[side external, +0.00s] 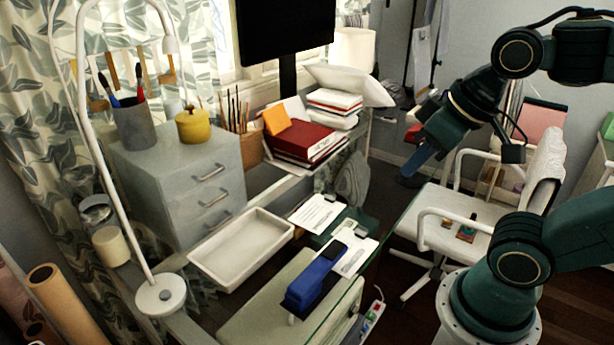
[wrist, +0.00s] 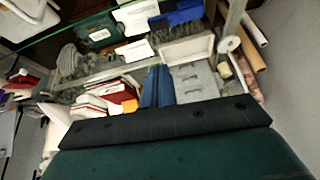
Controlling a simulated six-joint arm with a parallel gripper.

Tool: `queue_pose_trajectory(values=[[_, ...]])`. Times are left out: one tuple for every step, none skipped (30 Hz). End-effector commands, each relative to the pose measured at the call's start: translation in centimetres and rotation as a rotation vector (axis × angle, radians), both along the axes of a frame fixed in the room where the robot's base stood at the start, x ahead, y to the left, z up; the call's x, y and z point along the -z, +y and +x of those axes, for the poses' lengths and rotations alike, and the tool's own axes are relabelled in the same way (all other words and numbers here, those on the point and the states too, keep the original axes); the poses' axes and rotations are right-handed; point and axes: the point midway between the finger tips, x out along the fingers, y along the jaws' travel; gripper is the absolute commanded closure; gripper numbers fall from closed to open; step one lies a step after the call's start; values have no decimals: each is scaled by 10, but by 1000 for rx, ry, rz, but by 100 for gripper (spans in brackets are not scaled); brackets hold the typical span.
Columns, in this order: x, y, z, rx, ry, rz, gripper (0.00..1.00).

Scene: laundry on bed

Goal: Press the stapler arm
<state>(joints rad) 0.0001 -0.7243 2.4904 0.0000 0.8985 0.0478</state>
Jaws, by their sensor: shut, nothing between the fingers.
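A blue stapler (side external: 316,278) with a black end lies at the front edge of the glass desk, right of the white tray. Its blue body also shows at the top of the wrist view (wrist: 178,17). My gripper (side external: 409,181) is in the air, up and to the right of the stapler and well apart from it. In the wrist view its two blue fingers (wrist: 157,86) are side by side, shut and empty.
A white tray (side external: 201,256), paper cards (side external: 316,214) and a dark green box (side external: 323,238) lie near the stapler. A lamp (side external: 159,295) and a grey drawer unit (side external: 166,190) stand left. A white chair (side external: 470,212) is at right.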

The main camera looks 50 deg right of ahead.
Motion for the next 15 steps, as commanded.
queue_pose_trajectory(values=[[1, 0, 3, 20, 9, 10, 100], [1, 0, 4, 35, 15, 18, 100], [2, 0, 7, 58, 24, 29, 100], [2, 0, 9, 77, 31, 38, 100], [3, 0, 11, 99, 39, 49, 100], [4, 0, 15, 130, 50, 63, 100], [5, 0, 17, 155, 58, 74, 100], [5, 0, 20, 182, 67, 86, 100], [7, 0, 24, 219, 81, 102, 100], [8, 0, 27, 247, 90, 114, 100], [9, 0, 30, 278, 101, 125, 100], [11, 0, 35, 320, 113, 142, 100], [12, 0, 38, 350, 122, 153, 100], [14, 0, 41, 381, 132, 165, 100], [16, 0, 45, 422, 145, 180, 100]])
